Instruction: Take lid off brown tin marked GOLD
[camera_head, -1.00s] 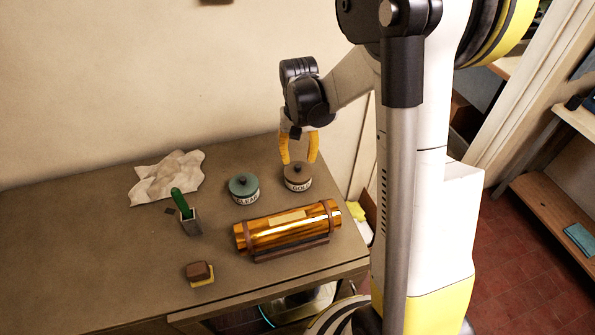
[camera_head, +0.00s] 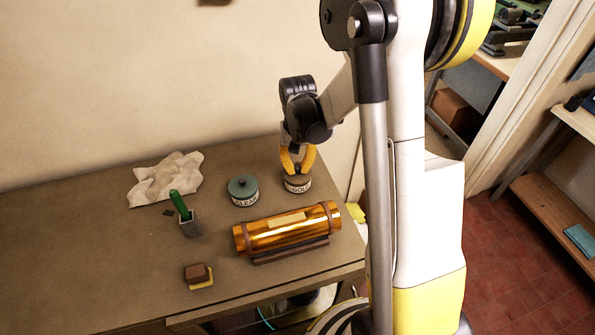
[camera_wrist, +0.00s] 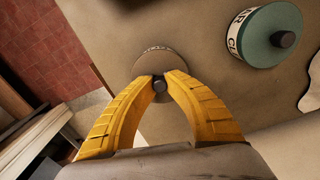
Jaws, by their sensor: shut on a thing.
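The brown tin (camera_head: 297,187) with a white label reading GOLD stands upright near the back right of the table. Its brown lid shows in the wrist view (camera_wrist: 160,62) with a dark round knob (camera_wrist: 160,85) at its centre. My gripper (camera_head: 297,170) is above the tin with its yellow fingers pointing down. In the wrist view my gripper (camera_wrist: 160,84) is shut on the lid's knob. The lid looks seated on the tin. The fingers hide part of the lid.
A green tin (camera_head: 243,191) marked CLEAR stands just left. A brass cylinder (camera_head: 287,229) lies on a cradle in front. A crumpled cloth (camera_head: 167,180), a grey holder with a green handle (camera_head: 188,222) and a brown-and-yellow block (camera_head: 198,275) are further left on the table (camera_head: 90,250).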

